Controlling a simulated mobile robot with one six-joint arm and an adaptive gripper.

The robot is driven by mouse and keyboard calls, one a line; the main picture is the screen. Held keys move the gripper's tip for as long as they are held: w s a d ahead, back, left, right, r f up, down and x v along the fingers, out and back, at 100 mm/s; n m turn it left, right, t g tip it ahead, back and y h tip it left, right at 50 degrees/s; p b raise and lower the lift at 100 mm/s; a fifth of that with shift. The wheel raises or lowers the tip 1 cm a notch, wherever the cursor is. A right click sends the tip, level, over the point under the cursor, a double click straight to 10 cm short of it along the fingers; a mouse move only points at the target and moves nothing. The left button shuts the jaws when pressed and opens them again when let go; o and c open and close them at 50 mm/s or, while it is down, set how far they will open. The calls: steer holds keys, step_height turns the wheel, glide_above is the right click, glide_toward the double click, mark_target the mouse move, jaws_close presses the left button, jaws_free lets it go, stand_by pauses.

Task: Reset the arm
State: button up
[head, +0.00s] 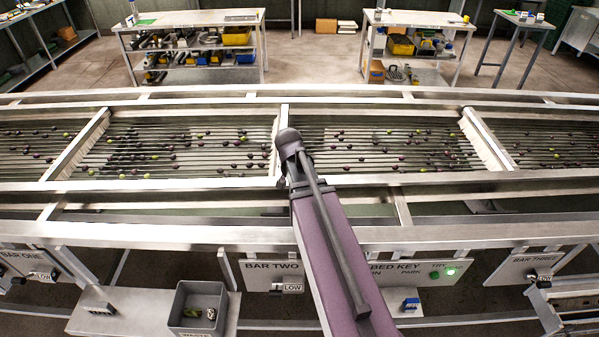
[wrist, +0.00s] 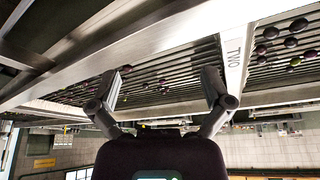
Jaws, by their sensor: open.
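My purple-grey arm (head: 335,250) rises from the bottom middle of the head view and reaches up over the roller sizer (head: 190,236). Its dark rounded joint shows in front of the roller bed, and the rest of the arm beyond it is hidden there. My gripper does not show in the head view. In the wrist view my gripper (wrist: 163,84) has its two fingers spread wide with nothing between them. Behind the fingers are the rollers with dark fruit and a pale bar marked "TWO" (wrist: 235,50). I cannot tell how far the fingertips are from them.
Metal rails run across the sizer's front. A grey bin (head: 198,300) with a few items stands on a low shelf at lower left. A green-lit button (head: 450,271) is on the front panel. A small blue item (head: 410,304) sits on another shelf. Workbenches (head: 190,18) stand behind.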

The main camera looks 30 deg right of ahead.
mark_target(262, 236)
stand_by(0.4)
steer(key=s+a+f+n+g+y+b, duration=0.1)
steer(key=s+a+f+n, duration=0.1)
steer(key=a, duration=0.4)
steer(key=s+a+f+n+g+y+b, duration=0.1)
steer(key=s+a+f+n+b, duration=0.1)
steer(key=s+a+n, duration=0.3)
steer(key=s+a+f+n+y+b, duration=0.1)
steer(key=s+a+f+n+b, duration=0.1)
steer(key=a, duration=0.5)
steer(key=shift+s+a+f+n+g, duration=0.1)
steer(key=shift+s+f+n+g, duration=0.1)
steer(key=shift+s+n, duration=0.25)
steer(key=shift+s+a+f+n+g, duration=0.1)
steer(key=shift+s+n+g, duration=0.15)
steer(key=shift+s, duration=0.25)
steer(key=shift+r, duration=0.1)
